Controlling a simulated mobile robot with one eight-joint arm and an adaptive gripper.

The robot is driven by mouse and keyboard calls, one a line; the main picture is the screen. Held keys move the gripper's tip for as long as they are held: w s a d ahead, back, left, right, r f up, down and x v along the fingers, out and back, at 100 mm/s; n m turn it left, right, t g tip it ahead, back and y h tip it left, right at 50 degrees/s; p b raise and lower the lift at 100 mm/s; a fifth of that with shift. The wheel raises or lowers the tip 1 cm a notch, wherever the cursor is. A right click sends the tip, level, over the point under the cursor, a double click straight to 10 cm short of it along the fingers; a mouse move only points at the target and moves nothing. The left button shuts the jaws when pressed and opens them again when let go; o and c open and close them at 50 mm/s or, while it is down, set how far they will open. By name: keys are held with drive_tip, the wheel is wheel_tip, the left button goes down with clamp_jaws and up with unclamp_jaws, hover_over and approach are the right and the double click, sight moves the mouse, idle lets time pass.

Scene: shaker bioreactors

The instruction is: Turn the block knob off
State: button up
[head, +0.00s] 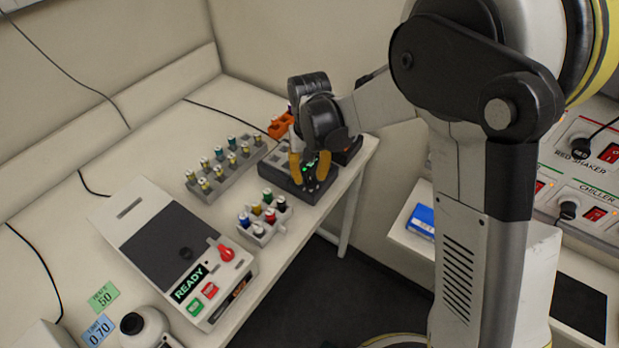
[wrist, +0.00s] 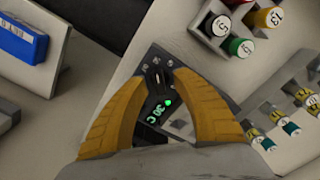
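The block (head: 292,173) is a dark box on the bench with a lit green readout. In the wrist view the block (wrist: 150,55) shows a green light and a readout that seems to say 30 C. Its knob (wrist: 157,82) looks like a small dark shape with a pale mark, partly hard to make out. My gripper (wrist: 162,76) points down over the block, its yellow fingers apart on either side of the knob. In the head view my gripper (head: 309,178) hides much of the block's top. I cannot tell whether the fingers touch the knob.
A rack of coloured-cap vials (head: 264,219) stands close in front of the block. A longer vial rack (head: 226,168) is to its left. An orange rack (head: 281,124) sits behind. A device with a red knob (head: 175,250) is nearer on the bench.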

drive_tip(key=shift+f, duration=0.35)
clamp_jaws()
drive_tip(key=shift+n, duration=0.3)
drive_tip(key=n+b, duration=0.1)
drive_tip(key=n, duration=0.3)
drive_tip(key=shift+n, duration=2.1)
